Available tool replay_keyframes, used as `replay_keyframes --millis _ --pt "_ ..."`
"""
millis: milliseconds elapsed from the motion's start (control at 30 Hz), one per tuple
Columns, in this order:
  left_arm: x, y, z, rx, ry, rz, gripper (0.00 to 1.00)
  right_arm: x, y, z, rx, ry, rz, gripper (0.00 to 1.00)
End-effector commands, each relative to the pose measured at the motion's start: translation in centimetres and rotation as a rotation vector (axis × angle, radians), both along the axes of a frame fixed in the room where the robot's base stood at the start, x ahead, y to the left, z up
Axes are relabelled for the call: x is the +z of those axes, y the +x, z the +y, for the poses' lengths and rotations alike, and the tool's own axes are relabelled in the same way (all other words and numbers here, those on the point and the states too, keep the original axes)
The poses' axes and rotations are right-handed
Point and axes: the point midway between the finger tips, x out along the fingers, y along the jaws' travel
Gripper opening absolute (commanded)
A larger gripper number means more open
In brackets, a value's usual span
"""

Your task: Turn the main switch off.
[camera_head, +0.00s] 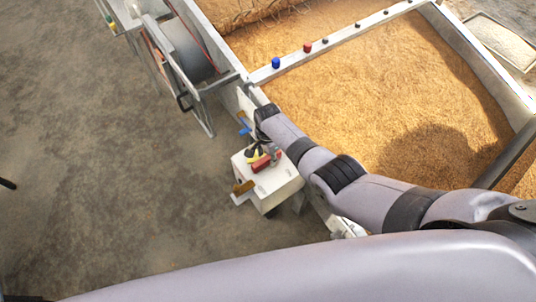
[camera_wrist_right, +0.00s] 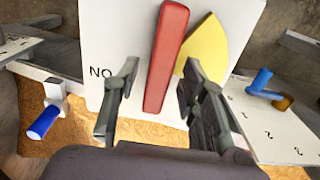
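The main switch is a white box (camera_head: 270,187) beside the grain bed's wall, with a red handle (camera_head: 262,163) and a yellow part on its top. In the right wrist view the red handle (camera_wrist_right: 165,60) stands nearly upright, leaning slightly right, on a white panel (camera_wrist_right: 120,40). Letters reading "NO" are left of it and a yellow pointed plate (camera_wrist_right: 210,48) is right of it. My right gripper (camera_wrist_right: 162,108) is open, its fingers on either side of the handle's lower end, with visible gaps. In the head view my right gripper (camera_head: 264,150) is at the box, partly hidden. My left gripper is not visible.
A blue-ended lever (camera_wrist_right: 44,122) is left of the panel and a blue and brown lever (camera_wrist_right: 268,88) is right, by a numbered plate (camera_wrist_right: 275,132). The grain bed (camera_head: 390,100) has a crossbar with blue and red knobs (camera_head: 276,62). Bare floor (camera_head: 110,200) lies left.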

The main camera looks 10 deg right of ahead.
Motion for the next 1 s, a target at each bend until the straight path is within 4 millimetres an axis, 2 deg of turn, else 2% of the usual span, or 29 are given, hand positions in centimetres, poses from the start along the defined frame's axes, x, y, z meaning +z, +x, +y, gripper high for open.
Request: replay_keyframes --millis 300,467,633,1000 --pt "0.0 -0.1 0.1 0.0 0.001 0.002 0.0 0.1 0.0 0.1 0.002 0.001 -0.001 0.4" --pt "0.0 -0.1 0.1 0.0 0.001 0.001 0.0 1.1 0.1 0.1 0.002 0.002 -0.002 0.4" --pt "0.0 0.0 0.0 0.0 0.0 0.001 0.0 3.3 0.0 0.0 0.001 0.001 -0.003 0.4" --pt "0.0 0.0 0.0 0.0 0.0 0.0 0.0 10.2 0.1 0.1 0.001 0.001 -0.003 0.4"
